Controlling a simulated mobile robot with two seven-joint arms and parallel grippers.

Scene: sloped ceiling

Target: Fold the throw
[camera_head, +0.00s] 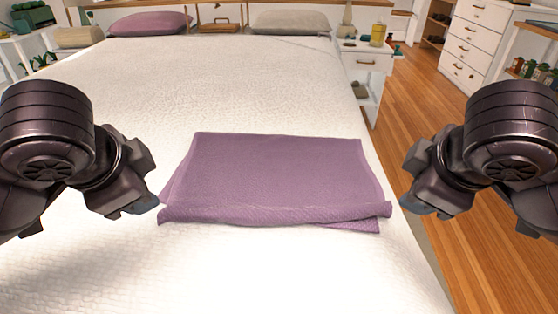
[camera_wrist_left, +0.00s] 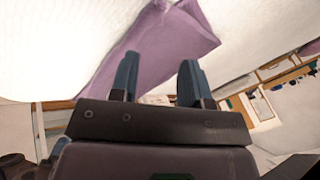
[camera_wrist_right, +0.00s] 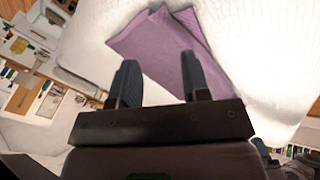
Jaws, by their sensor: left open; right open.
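The purple throw (camera_head: 275,172) lies on the white bed in the middle of the head view. Its near edge is a thick, rolled-looking fold, and a layer peeks out under it at the near right corner. It also shows in the left wrist view (camera_wrist_left: 165,55) and in the right wrist view (camera_wrist_right: 160,48). My left gripper (camera_head: 140,207) is at the throw's left near corner; its blue fingers (camera_wrist_left: 158,80) are apart with nothing held. My right gripper (camera_head: 420,205) is just beyond the right near corner; its fingers (camera_wrist_right: 160,78) are apart and empty.
The white bed (camera_head: 90,265) spreads around the throw, with free room in front and behind. A purple pillow (camera_head: 150,23) and a beige pillow (camera_head: 290,22) lie at the far end. A white nightstand (camera_head: 366,62) stands right of the bed, beside wooden floor (camera_head: 425,110).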

